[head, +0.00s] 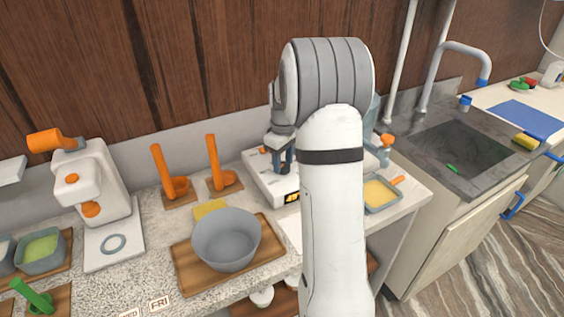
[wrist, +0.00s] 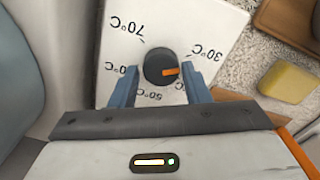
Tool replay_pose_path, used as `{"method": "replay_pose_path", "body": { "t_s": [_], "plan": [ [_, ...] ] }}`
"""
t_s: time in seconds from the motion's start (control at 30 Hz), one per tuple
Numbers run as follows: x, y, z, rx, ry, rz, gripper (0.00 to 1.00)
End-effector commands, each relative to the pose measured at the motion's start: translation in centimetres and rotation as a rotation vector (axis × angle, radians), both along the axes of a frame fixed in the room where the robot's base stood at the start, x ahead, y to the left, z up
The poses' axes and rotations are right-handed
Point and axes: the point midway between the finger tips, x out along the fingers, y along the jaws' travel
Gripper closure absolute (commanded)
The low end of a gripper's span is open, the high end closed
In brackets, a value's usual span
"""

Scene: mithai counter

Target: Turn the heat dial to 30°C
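The heat dial (wrist: 155,66) is a round black knob with an orange pointer (wrist: 170,72), on the white face of a box (wrist: 185,20). The scale reads upside down in the wrist view. The pointer aims right and slightly down, between the 30°C mark (wrist: 207,53) and a label partly hidden by the right finger. My gripper (wrist: 159,70) is open, with one blue-grey finger on each side of the dial and small gaps showing. In the head view my gripper (head: 281,160) is low over the white box (head: 262,178), and my arm hides much of it.
A grey bowl (head: 226,240) on a wooden board stands left of the box. A yellow block (wrist: 287,82) lies near the board. A tray of yellow food (head: 379,193) sits right of my arm. The sink (head: 460,155) is further right.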

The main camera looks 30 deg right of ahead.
Motion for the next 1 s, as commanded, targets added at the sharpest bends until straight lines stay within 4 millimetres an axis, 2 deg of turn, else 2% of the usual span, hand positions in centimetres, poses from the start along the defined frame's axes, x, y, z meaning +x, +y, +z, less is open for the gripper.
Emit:
{"method": "replay_pose_path", "body": {
  "t_s": [0.03, 0.17, 0.47, 0.8, 1.0],
  "plan": [
    [-0.1, 0.0, -0.1, 0.001, 0.003, 0.000, 0.53],
    [-0.2, 0.0, -0.2, 0.001, 0.006, -0.001, 0.43],
    [-0.2, 0.0, 0.1, 0.002, 0.008, -0.001, 0.43],
    [-0.2, 0.0, 5.5, 0.001, 0.005, -0.001, 0.43],
    [-0.2, 0.0, 7.4, 0.001, 0.007, -0.001, 0.43]
  ]
}}
